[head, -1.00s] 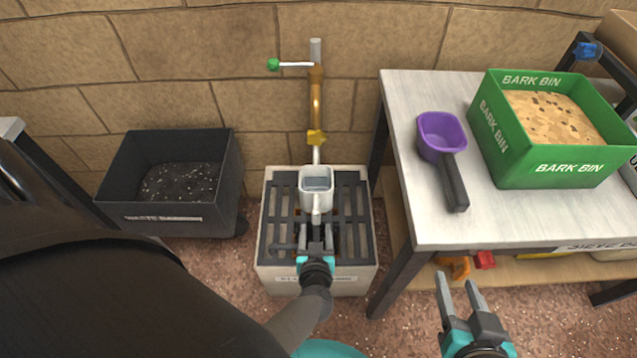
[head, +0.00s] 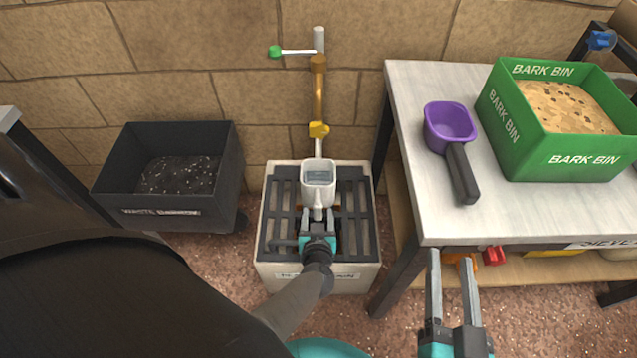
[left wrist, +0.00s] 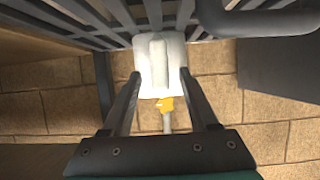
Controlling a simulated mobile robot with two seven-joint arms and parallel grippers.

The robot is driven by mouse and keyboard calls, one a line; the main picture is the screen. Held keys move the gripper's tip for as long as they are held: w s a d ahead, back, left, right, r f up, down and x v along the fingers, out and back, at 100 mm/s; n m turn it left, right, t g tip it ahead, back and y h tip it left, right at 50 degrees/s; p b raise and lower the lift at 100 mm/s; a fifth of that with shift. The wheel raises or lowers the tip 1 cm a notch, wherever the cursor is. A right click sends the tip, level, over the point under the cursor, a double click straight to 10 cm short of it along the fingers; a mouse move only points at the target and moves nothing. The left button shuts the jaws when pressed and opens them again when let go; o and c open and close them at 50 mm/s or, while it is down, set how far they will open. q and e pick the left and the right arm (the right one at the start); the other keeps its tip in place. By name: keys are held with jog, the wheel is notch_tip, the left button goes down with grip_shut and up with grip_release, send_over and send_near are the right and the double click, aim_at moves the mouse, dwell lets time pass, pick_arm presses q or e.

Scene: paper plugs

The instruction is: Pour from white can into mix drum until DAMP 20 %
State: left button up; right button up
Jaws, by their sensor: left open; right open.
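The white can (head: 318,172) stands upright on the slatted drain grate, below the wall tap, with a greyish surface inside its open top. My left gripper (head: 318,222) is at its near side, and its open fingers (left wrist: 162,105) straddle the can's handle. The left wrist view shows the can (left wrist: 174,70) with its handle between the fingers and visible gaps on both sides. My right gripper (head: 452,268) is open and empty, in front of the bench. No mix drum can be made out for certain.
The drain (head: 273,225) has dark bars. A brass tap pipe (head: 318,90) rises behind it. A black waste bin (head: 180,210) is at left. The bench (head: 425,190) at right holds a purple scoop (head: 450,125) and a green bark bin (head: 520,150).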

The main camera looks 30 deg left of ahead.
aim_at(318, 212)
pick_arm(q)
jog(key=shift+w, duration=0.15)
jog(key=shift+x, duration=1.4)
grip_shut()
jog(key=shift+r, duration=0.1)
dwell(0.4)
notch_tip(318, 212, up, 5)
jog(key=p, duration=0.5)
jog(key=shift+a, duration=0.1)
jog(key=shift+w, duration=0.1)
